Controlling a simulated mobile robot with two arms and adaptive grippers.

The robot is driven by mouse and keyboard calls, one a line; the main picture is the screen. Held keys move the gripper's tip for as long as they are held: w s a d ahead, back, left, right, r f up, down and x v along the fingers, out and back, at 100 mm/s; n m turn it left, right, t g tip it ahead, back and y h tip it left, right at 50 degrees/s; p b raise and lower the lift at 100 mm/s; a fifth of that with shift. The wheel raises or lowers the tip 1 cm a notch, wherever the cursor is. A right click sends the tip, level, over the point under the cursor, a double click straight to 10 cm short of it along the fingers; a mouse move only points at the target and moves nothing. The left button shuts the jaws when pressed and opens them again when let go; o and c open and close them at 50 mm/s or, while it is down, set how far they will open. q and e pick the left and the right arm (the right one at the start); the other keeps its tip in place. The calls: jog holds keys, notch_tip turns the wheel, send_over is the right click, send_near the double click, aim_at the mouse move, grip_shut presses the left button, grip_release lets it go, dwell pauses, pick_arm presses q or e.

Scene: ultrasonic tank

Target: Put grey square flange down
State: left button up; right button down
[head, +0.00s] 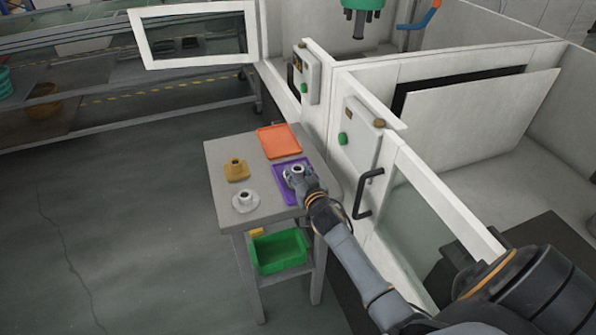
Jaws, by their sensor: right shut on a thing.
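My right gripper (299,180) is over the purple tray (279,186) on the grey table. It is shut on the grey square flange (297,169), whose ring-shaped top shows at the fingertips. The gripper hides most of the flange's base, so I cannot tell whether it touches the tray. My left gripper is not in view.
An orange tray (278,142) lies behind the purple one. A brown-yellow flange (236,170) and a whitish round flange (246,202) stand at the left of the table (222,150). A green bin (279,252) sits below. The machine's door handle (368,193) is close on the right.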

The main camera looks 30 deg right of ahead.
jog(key=c, duration=0.9)
grip_release()
jog(key=shift+s, duration=0.15)
jog(key=v, duration=1.2)
jog(key=s+a+f+n+g+y, duration=0.1)
jog(key=a+f+n+g+y, duration=0.2)
jog(key=a+f, duration=0.8)
jog(key=s+a+f+n+g+y, duration=0.1)
jog(key=s+f+g, duration=0.3)
jog(key=s+f, duration=1)
jog(key=s+a+f+n+g, duration=0.1)
jog(key=s+f+g, duration=0.3)
jog(key=s+f, duration=1)
jog(key=s+f+g, duration=0.2)
jog(key=s+f, duration=0.2)
jog(key=s, duration=0.3)
jog(key=s+d+f+g, duration=0.1)
jog(key=s+f, duration=0.4)
jog(key=s, duration=0.2)
jog(key=shift+d+f+g+b, duration=0.15)
jog(key=shift+f+g+b, duration=0.15)
jog(key=shift+g+b, duration=0.1)
